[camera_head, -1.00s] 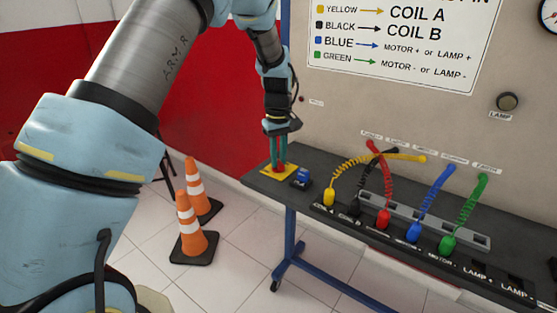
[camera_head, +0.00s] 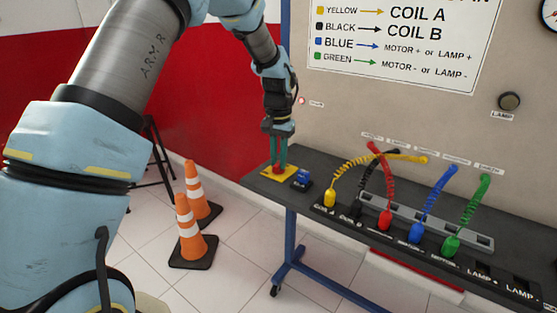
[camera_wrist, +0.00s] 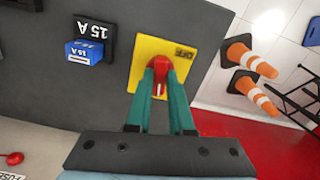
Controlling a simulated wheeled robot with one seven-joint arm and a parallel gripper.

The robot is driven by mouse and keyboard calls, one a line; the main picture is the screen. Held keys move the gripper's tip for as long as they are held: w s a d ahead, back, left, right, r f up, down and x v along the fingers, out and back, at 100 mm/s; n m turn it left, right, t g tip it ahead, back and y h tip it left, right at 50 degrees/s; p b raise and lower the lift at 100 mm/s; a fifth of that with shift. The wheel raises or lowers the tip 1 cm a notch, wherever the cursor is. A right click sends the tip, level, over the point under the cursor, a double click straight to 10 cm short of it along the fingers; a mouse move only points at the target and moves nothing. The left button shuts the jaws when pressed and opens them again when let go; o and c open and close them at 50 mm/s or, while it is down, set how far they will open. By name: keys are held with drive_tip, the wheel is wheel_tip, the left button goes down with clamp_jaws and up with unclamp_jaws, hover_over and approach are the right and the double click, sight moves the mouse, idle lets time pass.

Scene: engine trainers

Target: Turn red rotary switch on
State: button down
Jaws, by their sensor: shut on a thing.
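The red rotary switch (camera_wrist: 161,72) sits on a yellow plate (camera_wrist: 143,75) at the left end of the dark bench. In the wrist view the plate shows the lettering "OFF" near one corner. My gripper (camera_wrist: 161,85) has its two green fingers shut on the red knob, one on each side. In the head view my gripper (camera_head: 279,160) reaches down onto the yellow plate (camera_head: 266,173), and the red knob (camera_head: 280,168) shows between and below the fingers. The rest of the knob is hidden by the fingers.
A blue 15 A fuse (camera_head: 302,177) stands just right of the plate. Several coloured cables (camera_head: 432,205) plug into the dark bench (camera_head: 330,168) further right. Two orange cones (camera_head: 190,235) stand on the floor to the left. A lamp (camera_head: 509,101) is on the wall panel.

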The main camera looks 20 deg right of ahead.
sight(278, 163)
drive_tip(key=shift+m, duration=1)
drive_tip(key=c, duration=0.8)
unclamp_jaws()
drive_tip(key=shift+r, duration=0.1)
wheel_tip(278, 163, up, 11)
drive_tip(key=b, duration=0.2)
drive_tip(key=shift+b, duration=0.3)
